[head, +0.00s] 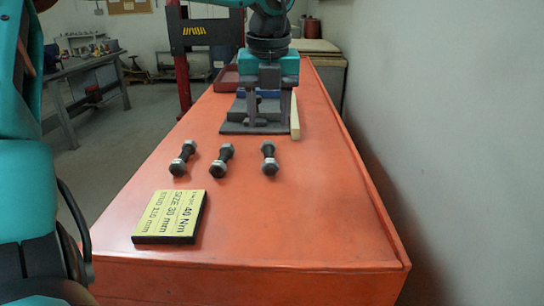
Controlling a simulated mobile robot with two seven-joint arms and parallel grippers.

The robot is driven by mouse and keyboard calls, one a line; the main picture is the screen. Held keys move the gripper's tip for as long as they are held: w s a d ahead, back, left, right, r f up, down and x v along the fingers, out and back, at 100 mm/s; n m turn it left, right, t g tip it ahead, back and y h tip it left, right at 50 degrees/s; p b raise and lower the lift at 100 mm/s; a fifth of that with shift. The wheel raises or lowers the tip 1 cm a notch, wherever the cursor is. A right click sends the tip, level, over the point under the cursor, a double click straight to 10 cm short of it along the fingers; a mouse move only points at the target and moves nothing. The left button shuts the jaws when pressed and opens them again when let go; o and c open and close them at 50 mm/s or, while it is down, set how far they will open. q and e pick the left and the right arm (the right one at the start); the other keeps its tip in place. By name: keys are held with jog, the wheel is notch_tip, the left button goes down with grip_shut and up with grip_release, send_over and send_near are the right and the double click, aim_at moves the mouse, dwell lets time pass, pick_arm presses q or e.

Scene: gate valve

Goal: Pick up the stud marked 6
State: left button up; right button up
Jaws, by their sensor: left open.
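My left gripper (268,108) points down beyond the studs, over a dark grey plate (232,127). Its two fingers are apart, with no stud between them. It partly hides the things behind it. My right gripper is not in view.
A yellow card (170,215) with torque, size and stud text lies at the front left. A pale wooden strip (295,117) stands right of the plate. A red tray (227,78) and a blue object (245,93) are behind. The bench's front right is clear, beside a raised edge.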

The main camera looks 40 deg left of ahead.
aim_at(269, 153)
pick_arm(q)
jog(key=f, duration=0.3)
jog(key=w+f, duration=0.1)
jog(key=f, duration=0.2)
jog(key=a+f, duration=0.1)
jog(key=f, duration=0.1)
jog(key=shift+w+a+f, duration=0.1)
jog(key=shift+w+f, duration=0.1)
jog(key=shift+f, duration=0.2)
jog(key=shift+c, duration=0.4)
grip_shut()
